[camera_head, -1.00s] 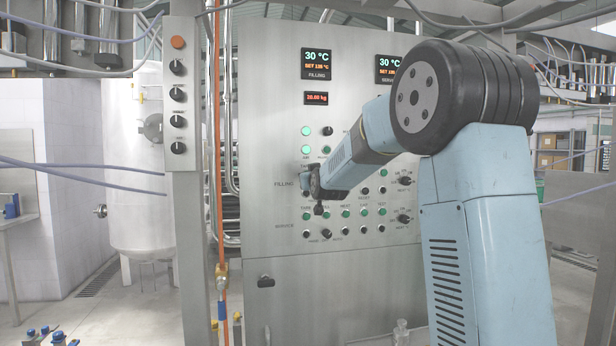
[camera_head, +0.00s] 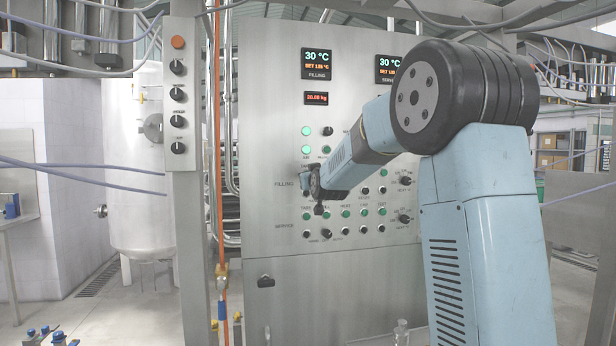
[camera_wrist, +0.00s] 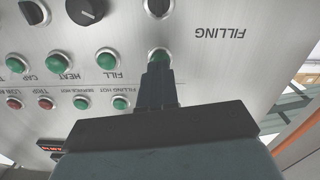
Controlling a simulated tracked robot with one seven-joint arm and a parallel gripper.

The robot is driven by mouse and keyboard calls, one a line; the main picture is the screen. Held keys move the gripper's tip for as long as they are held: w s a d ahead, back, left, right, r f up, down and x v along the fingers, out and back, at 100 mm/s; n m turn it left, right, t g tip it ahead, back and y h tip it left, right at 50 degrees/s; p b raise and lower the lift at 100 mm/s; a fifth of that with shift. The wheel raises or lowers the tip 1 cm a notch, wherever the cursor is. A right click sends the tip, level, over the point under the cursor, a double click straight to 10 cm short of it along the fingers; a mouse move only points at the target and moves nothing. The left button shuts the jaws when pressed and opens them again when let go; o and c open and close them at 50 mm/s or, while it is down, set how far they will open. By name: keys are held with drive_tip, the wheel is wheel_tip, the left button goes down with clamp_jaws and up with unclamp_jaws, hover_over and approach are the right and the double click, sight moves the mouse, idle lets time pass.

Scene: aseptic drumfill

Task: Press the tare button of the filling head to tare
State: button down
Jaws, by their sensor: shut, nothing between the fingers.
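The control panel (camera_head: 270,140) stands in front of me. My gripper (camera_head: 304,181) is shut and empty, at the left end of the row marked FILLING. In the upside-down wrist view, the shut fingertips (camera_wrist: 158,68) overlap the lower part of a green button (camera_wrist: 158,54) beside the FILL button (camera_wrist: 106,60). The fingers hide that button's label, so I cannot read it there. I cannot tell whether the fingertips touch the button or press it in. The red weight display (camera_head: 316,98) reads about 20.00 kg.
Other green buttons (camera_wrist: 60,62), red buttons and a black knob (camera_wrist: 86,8) sit close around the fingertips. A lower row of SERVICE controls (camera_head: 344,212) lies beneath. An orange hose (camera_head: 217,150) and a post (camera_head: 188,200) stand left of the panel.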

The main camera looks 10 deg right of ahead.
drive_tip(key=shift+w, duration=0.95)
idle(0.4)
drive_tip(key=shift+s, duration=2.5)
drive_tip(key=shift+s, duration=0.1)
drive_tip(key=s+f+g, duration=0.4)
drive_tip(key=s+f, duration=0.1)
drive_tip(key=s, duration=1.1)
drive_tip(key=s+f+m+g, duration=0.1)
drive_tip(key=s+f+g, duration=0.3)
drive_tip(key=s, duration=1.2)
drive_tip(key=s+f+g, duration=0.4)
drive_tip(key=s+f, duration=0.3)
drive_tip(key=s, duration=0.9)
drive_tip(key=shift+d+f+m, duration=0.2)
drive_tip(key=shift+f+m, duration=0.2)
